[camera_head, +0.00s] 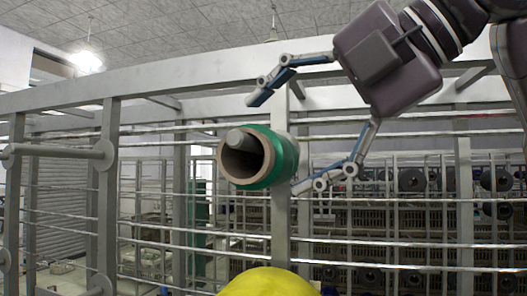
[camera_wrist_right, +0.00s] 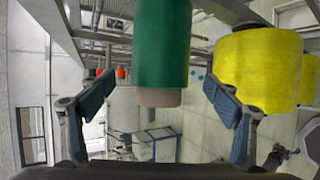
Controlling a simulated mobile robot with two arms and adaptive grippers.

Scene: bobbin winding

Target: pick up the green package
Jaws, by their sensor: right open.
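The green package (camera_head: 284,158) is a green-wound bobbin on a hollow brown core. In the head view it sits on a grey peg of the rack, its open core end facing left and toward me. My right gripper (camera_head: 272,140) reaches in from the upper right, with one finger above the package and one below right of it. In the right wrist view the green package (camera_wrist_right: 162,45) lies between the two open blue-padded fingers (camera_wrist_right: 160,105), with a gap on each side. My left gripper is not in view.
A yellow package (camera_head: 268,282) is at the bottom of the head view; a yellow package also shows beside the right finger in the wrist view (camera_wrist_right: 258,65). A metal rack (camera_head: 108,190) with horizontal bars and an empty peg (camera_head: 60,150) stands around.

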